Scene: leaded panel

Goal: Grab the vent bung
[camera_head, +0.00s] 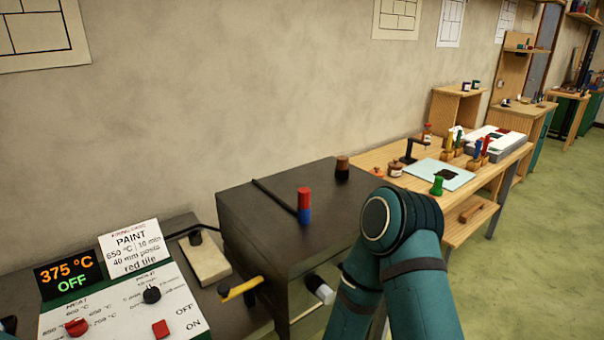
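A dark grey box-shaped kiln (265,190) stands in the middle of the camera_head view. On its top, near the back right, stands a short brown cylinder with a dark lower part (342,168). A red-over-blue upright cylinder (304,205) also stands on the top, nearer the front. No label shows which one is the vent bung. A teal arm link of mine covers the kiln's right side. Neither of my grippers shows in this view.
A control panel (110,318) reading 375 °C and OFF stands at the lower left. A yellow-ended handle (242,288) and a white-ended knob (320,289) project at the kiln's front. A wooden workbench (375,156) with jars, tools and a green piece (437,186) is behind right.

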